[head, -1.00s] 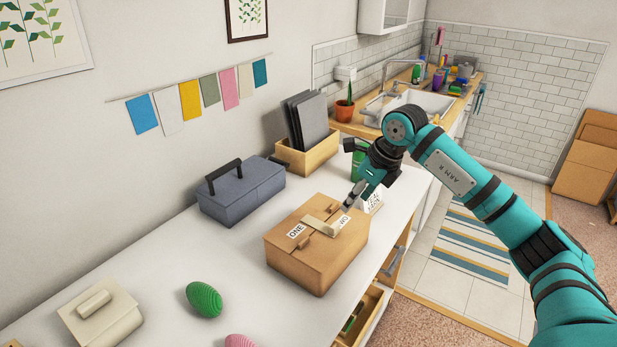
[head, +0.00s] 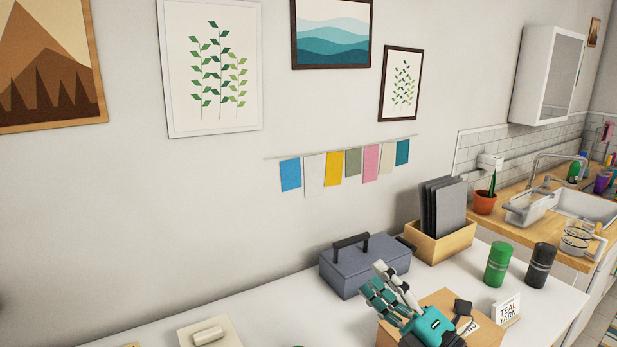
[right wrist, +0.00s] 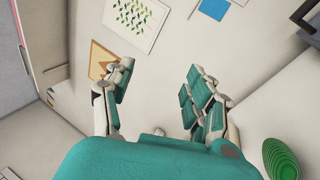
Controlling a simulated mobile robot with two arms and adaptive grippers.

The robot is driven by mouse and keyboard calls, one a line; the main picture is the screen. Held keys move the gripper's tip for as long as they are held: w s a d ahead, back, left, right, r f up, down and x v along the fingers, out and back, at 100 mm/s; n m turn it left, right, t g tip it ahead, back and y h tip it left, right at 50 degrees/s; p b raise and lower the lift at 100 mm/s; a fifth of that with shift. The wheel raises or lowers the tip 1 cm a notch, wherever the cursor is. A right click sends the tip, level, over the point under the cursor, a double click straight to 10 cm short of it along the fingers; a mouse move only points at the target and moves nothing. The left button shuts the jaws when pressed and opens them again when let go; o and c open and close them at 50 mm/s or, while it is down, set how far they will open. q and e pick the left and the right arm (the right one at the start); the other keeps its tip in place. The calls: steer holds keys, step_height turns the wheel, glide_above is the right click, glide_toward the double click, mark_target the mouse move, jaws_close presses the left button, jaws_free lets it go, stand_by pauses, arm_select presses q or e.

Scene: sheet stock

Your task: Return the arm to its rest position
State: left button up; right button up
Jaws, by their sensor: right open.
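My right gripper (head: 385,287) is in the lower part of the head view, in front of the cardboard box (head: 438,302) and hiding much of it. Its fingers point up and to the left. In the right wrist view the fingers (right wrist: 158,92) are spread apart with nothing between them, and the wall shows behind. Most of my right arm is out of the head view. My left arm and left gripper do not show.
A blue-grey toolbox (head: 350,272) stands on the white table behind the gripper. A wooden holder (head: 445,245), green can (head: 498,263), black can (head: 541,265) and "TEAL YARN" sign (head: 507,310) stand right. A cream box (head: 212,334) is left; a green ridged egg (right wrist: 283,158) shows.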

steer(key=s+d+f+m+g+h, duration=0.1)
steer(key=s+d+f+m+h, duration=0.2)
steer(key=d+f+m+h, duration=0.6)
steer(key=s+d+f+m+g+h, duration=0.1)
steer(key=s+d+f+m+h, duration=0.15)
steer(key=f+m+h, duration=0.8)
steer(key=s+a+f+m+g+y, duration=0.25)
steer(key=s+f+g, duration=0.35)
steer(key=s, duration=0.6)
steer(key=s+a+f+m+g+y, duration=0.1)
steer(key=s+f+m+g+y, duration=0.3)
steer(key=s+f, duration=0.5)
steer(key=s+f+g+h, duration=0.1)
steer(key=s+f+g, duration=0.25)
steer(key=f, duration=2.05)
steer(key=s+d+f+b, duration=0.1)
steer(key=s+d+f, duration=0.2)
steer(key=s+f, duration=1.3)
steer(key=shift+s+f+b, duration=0.25)
steer(key=shift+s+b, duration=0.05)
steer(key=shift+s, duration=0.2)
